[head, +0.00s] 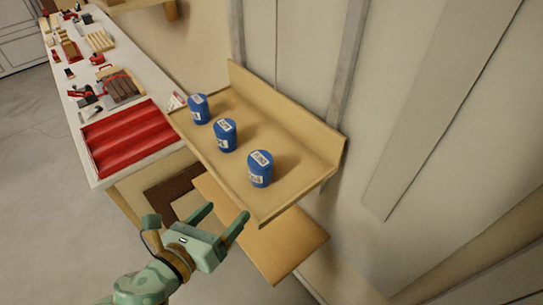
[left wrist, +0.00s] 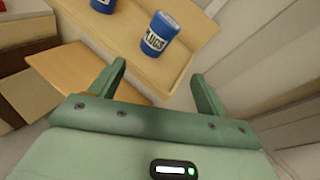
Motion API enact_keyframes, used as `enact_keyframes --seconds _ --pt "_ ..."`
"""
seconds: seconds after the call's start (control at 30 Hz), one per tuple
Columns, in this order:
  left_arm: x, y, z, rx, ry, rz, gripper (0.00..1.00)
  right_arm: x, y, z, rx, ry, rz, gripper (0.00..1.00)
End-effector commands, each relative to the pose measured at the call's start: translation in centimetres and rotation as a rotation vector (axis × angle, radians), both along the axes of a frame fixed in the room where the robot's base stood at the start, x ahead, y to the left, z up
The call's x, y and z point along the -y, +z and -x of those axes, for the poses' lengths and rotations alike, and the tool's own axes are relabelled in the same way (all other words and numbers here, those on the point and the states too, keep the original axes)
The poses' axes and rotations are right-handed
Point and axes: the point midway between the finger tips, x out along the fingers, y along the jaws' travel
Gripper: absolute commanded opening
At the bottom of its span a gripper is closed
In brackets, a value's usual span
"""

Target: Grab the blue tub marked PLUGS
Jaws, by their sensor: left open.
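Three blue tubs with white labels stand in a row on a wooden shelf (head: 288,134). The tub at the near right end (head: 260,168) appears to be the PLUGS tub; in the left wrist view the label on this tub (left wrist: 160,33) reads roughly "LUGS". The middle tub (head: 225,135) and the far left tub (head: 199,108) have labels too small to read surely. My left gripper (head: 228,211) is open and empty, short of the shelf's front edge and apart from the PLUGS tub. In the left wrist view the tub stands beyond the open fingers (left wrist: 158,70). My right gripper is not seen.
The shelf has a raised back and end edge. A lower wooden board (head: 283,246) juts out below it. A workbench at left holds a red ribbed tray (head: 125,135) and several tools and blocks. A panelled wall (head: 420,110) stands behind the shelf.

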Motion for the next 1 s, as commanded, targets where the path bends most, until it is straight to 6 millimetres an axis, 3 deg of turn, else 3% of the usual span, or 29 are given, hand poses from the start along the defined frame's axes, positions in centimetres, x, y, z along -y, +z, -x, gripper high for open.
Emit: enact_keyframes --seconds 0.07,0.33,0.7,1.0 --pt "0.1 1.1 0.1 0.083 -0.016 -0.088 0.76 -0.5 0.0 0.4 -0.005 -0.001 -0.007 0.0" --pt "0.1 0.9 -1.0 0.193 -0.037 -0.27 0.76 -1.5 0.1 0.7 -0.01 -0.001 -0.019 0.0" --pt "4.4 -0.7 -7.9 0.193 -0.038 -0.27 0.76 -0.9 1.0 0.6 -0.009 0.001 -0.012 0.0" --pt "6.1 -1.4 -10.4 0.191 -0.038 -0.269 0.76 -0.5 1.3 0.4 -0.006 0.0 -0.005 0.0"
